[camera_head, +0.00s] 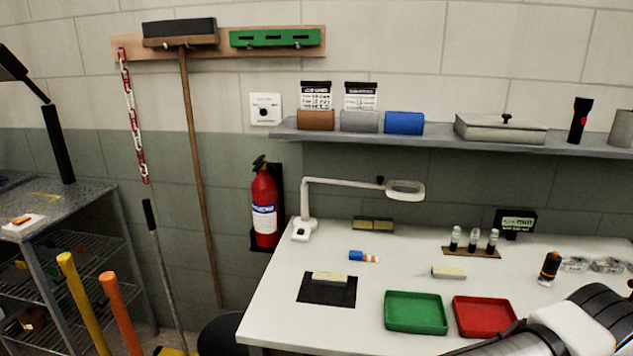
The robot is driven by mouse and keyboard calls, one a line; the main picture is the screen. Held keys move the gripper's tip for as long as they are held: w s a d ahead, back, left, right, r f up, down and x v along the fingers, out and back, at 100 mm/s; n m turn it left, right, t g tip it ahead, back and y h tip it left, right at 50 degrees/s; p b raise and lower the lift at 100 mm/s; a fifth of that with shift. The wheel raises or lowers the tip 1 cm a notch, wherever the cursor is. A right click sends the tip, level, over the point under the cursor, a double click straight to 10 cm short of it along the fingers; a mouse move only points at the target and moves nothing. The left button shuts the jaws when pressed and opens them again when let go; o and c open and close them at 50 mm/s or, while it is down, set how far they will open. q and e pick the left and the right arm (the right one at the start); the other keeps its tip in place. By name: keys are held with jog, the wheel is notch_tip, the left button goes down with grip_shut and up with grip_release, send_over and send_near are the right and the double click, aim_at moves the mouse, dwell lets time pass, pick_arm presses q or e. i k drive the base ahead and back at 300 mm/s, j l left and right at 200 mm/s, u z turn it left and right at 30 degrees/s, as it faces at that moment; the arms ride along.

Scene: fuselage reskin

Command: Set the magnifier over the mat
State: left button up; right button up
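The white magnifier (405,190) is a framed lens on a jointed arm. Its base (304,230) stands at the back left of the white workbench, and the lens hangs over the back middle of the bench. The black mat (313,297) lies flat near the bench's front left, in front of and left of the lens. A pale block (330,278) lies on the mat. Part of my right arm shows at the lower right, but its gripper is not in view. My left gripper is not in view.
A green tray (415,312) and a red tray (484,317) sit at the front. A shelf (400,137) runs above. A fire extinguisher (264,205) hangs left.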

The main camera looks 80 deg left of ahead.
aim_at(417, 196)
jog(key=u, duration=2.1)
